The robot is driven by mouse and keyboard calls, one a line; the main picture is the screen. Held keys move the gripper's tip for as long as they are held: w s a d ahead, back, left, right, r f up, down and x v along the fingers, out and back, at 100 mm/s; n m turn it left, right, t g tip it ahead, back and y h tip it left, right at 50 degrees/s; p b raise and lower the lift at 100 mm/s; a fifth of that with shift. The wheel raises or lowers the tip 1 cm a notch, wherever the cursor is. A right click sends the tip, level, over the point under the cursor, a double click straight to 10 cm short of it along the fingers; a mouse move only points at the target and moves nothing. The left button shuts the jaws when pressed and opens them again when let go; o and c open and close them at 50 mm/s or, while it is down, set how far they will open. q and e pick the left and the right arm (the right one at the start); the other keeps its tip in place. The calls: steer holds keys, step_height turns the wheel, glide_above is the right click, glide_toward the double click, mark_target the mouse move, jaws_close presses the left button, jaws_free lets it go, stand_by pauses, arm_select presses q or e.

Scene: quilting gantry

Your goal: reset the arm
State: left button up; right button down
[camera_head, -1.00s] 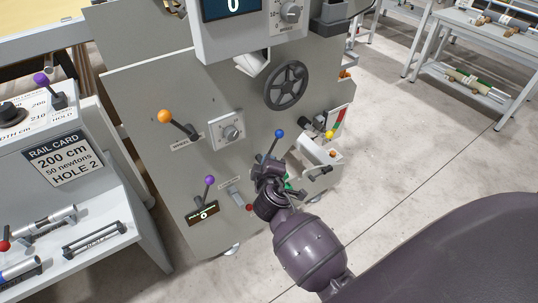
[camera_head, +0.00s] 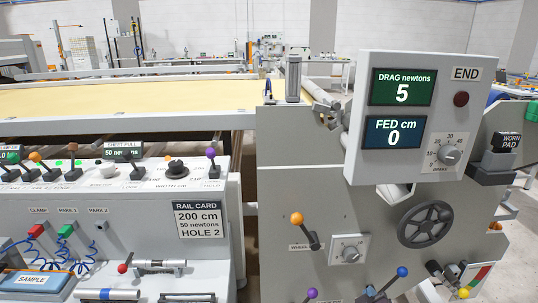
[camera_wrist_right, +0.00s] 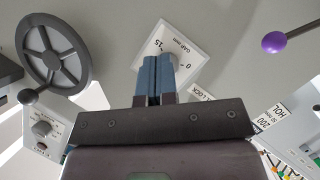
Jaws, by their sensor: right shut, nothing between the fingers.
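My right gripper (camera_wrist_right: 158,62) shows in the right wrist view with its two blue fingers together and nothing between them. The fingertips overlap a white plate marked "GAP mm" (camera_wrist_right: 184,40) in the picture; I cannot tell whether they touch it. My right arm is otherwise out of that view. My left gripper is in neither view.
A grey machine panel carries a dark handwheel (camera_head: 425,225), an orange-knobbed lever (camera_head: 297,218) and a display box (camera_head: 403,60) reading drag 5, fed 0. A console with a rail card (camera_head: 201,218) stands left. A purple knob (camera_wrist_right: 274,42) shows in the wrist view.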

steer(key=s+f+m+g+y+p, duration=0.1)
steer(key=s+f+m+y+p, duration=0.1)
steer(key=s, duration=1.2)
steer(key=s+d+f+m+g+y+p, duration=0.1)
steer(key=s+f+m+g+y+p, duration=0.1)
steer(key=s, duration=1.3)
steer(key=shift+s+d+f+m+p, duration=0.2)
steer(key=shift+d+f+m+p, duration=0.1)
steer(key=shift+f+m+p, duration=0.15)
